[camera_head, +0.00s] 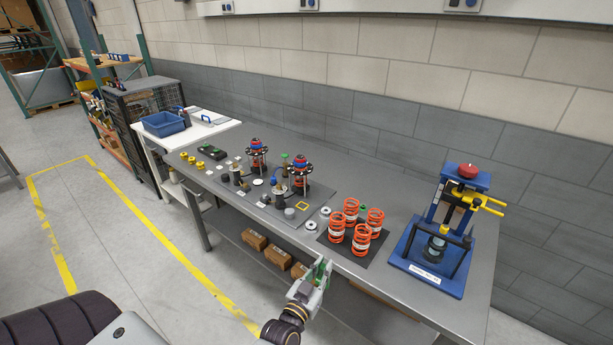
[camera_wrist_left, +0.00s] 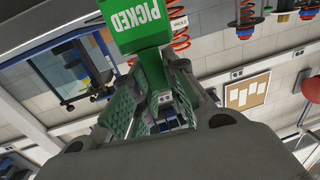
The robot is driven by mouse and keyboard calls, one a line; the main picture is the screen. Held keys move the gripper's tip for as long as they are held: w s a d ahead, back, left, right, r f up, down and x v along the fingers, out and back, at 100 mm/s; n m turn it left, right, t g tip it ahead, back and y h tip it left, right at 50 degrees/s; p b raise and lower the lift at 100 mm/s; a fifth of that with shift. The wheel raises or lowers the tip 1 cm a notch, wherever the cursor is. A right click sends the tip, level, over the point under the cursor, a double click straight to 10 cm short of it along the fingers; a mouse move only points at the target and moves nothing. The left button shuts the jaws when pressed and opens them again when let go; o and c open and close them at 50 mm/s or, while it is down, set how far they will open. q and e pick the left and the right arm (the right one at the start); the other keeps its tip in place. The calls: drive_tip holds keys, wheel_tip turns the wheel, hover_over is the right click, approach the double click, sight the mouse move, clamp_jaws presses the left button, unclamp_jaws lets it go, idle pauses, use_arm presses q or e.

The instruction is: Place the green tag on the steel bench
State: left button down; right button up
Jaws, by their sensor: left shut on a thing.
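The green tag, lettered "PICKED", shows large at the top of the left wrist view (camera_wrist_left: 137,22). My left gripper (camera_head: 320,272) is shut on the tag's narrow green stem, and its fingers show in the left wrist view (camera_wrist_left: 150,105). In the head view the gripper is at the front edge of the steel bench (camera_head: 390,280), near the dark mat with orange springs. Only a little green shows there, and I cannot tell whether the tag touches the bench. My right gripper is not in view.
Several orange springs (camera_head: 337,237) stand on a dark mat (camera_head: 352,258). A blue press (camera_head: 430,245) with yellow handles stands to their right. Assembly parts (camera_head: 285,190) crowd the middle and left. A bare strip runs along the bench front. Cardboard boxes (camera_head: 255,240) sit below.

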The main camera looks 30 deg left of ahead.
use_arm(q)
drive_tip(key=shift+r+p, duration=1.25)
drive_tip(key=shift+r, duration=0.3)
drive_tip(key=shift+f, duration=0.1)
